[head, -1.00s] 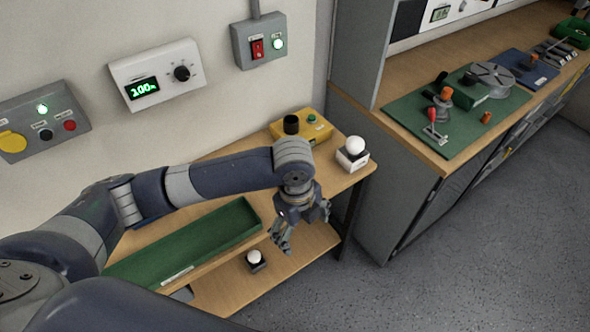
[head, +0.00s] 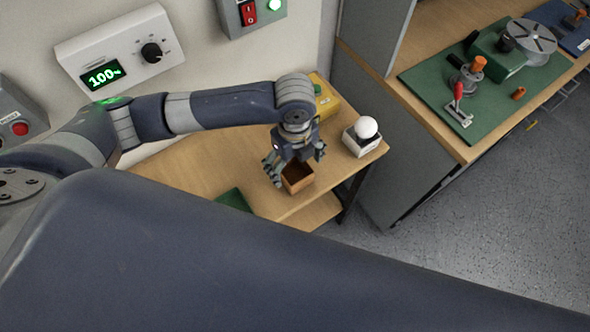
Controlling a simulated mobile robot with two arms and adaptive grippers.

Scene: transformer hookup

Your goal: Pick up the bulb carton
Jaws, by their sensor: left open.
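A small brown open-topped carton (head: 299,184), which I take to be the bulb carton, is at the front of the wooden table, near its right end. My left gripper (head: 296,168) is open and points down just above and behind it. One finger reaches down by the carton's left side and the other is at its upper right. The gripper hides part of the carton, and I cannot tell whether they touch. My right gripper is not in view.
A white box with a round white bulb (head: 367,128) stands right of the carton. A yellow box (head: 325,98) is behind my left wrist. A green tray edge (head: 233,200) shows at front left. A grey cabinet with a green mat (head: 425,80) stands at right.

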